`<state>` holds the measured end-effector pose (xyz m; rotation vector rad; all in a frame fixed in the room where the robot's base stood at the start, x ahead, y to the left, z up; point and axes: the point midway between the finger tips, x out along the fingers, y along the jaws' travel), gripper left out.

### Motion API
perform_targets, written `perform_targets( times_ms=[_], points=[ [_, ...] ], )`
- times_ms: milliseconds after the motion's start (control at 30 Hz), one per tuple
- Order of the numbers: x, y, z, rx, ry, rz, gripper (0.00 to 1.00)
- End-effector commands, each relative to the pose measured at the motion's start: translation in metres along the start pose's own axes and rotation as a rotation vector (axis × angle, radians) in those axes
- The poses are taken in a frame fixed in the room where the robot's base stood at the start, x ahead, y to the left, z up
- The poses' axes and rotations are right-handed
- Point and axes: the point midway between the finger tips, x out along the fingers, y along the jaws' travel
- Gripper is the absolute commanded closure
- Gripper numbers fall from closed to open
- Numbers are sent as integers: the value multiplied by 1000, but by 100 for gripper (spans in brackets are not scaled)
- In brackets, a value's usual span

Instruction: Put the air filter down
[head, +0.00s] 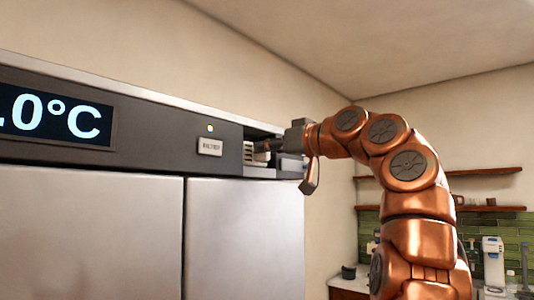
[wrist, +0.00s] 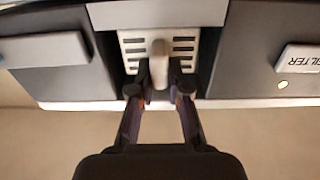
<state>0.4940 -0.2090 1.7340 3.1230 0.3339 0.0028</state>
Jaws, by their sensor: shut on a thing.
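The air filter (wrist: 184,48) is a pale block with dark slots and a small knob-like handle (wrist: 158,60) in the middle, in the wrist view. It sits in a dark recess in the top panel of a steel cabinet. How deep it sits I cannot tell. In the head view, part of the filter (head: 260,153) shows at the recess at the panel's right end. My gripper (wrist: 160,88) is shut on the filter's handle, a finger on each side. In the head view my gripper (head: 280,144) reaches the recess from the right, partly hiding the filter.
The cabinet's steel doors (head: 245,235) are shut below the panel. The panel carries a temperature display (head: 50,117), a label plate (head: 210,147) and a small light. At the far right are wooden shelves (head: 470,173) and a counter with appliances (head: 493,262).

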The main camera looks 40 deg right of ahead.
Motion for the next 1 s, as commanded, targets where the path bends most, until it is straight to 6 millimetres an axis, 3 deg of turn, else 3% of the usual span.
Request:
perform_targets(
  times_ms=[400,433,633,1000],
  points=[
    [0,0,5,0,0,-2,100],
    [0,0,4,0,0,-1,81],
    [0,0,3,1,-1,-1,60],
    [0,0,0,1,-1,0,59]
  ],
)
